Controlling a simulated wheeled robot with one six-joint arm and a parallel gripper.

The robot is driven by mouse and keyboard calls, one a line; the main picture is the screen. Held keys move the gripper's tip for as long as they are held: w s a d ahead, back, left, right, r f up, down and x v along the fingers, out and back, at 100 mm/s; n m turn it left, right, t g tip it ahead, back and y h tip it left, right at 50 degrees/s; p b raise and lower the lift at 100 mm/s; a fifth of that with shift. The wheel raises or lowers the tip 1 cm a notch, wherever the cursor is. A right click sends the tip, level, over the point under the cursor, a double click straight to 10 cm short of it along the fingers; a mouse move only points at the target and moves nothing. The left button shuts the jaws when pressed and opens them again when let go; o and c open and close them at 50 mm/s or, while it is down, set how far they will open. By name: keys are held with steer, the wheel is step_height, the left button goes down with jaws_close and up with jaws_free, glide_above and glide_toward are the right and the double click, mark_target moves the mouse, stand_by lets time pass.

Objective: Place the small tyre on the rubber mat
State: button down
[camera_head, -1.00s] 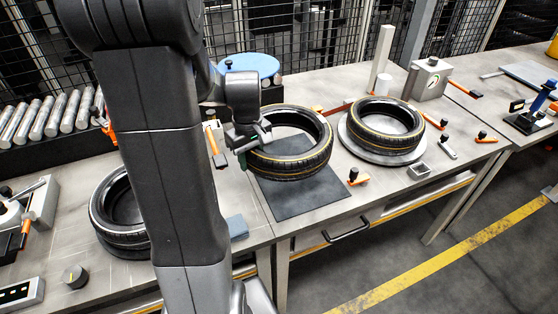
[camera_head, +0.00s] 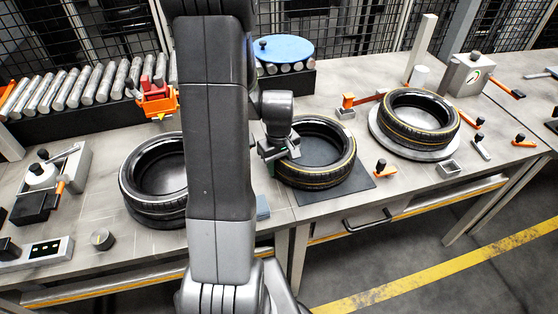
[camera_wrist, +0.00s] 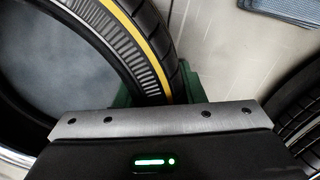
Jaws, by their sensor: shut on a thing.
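My gripper (camera_head: 278,150) is shut on the near-left wall of a black tyre with a thin yellow stripe (camera_head: 330,178). In the wrist view the green finger pads (camera_wrist: 182,88) press against the wall of this tyre (camera_wrist: 150,50). The tyre lies flat over the dark square rubber mat (camera_head: 362,184), whose front and right edges show beyond it. I cannot tell whether the tyre touches the mat or is slightly above it. My gripper hides part of the tyre's left side.
Another tyre (camera_head: 140,195) lies at the left, partly behind my arm. A third, yellow-striped tyre (camera_head: 420,117) lies on a round grey plate (camera_head: 382,138) at the right. A blue cloth (camera_head: 263,207) and an orange-handled clamp (camera_head: 384,169) flank the mat. Rollers (camera_head: 75,88) run along the back left.

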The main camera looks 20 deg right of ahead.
steer(key=shift+f, duration=0.15)
steer(key=c, duration=0.9)
jaws_free()
step_height(320, 180, up, 12)
steer(key=shift+r, duration=0.2)
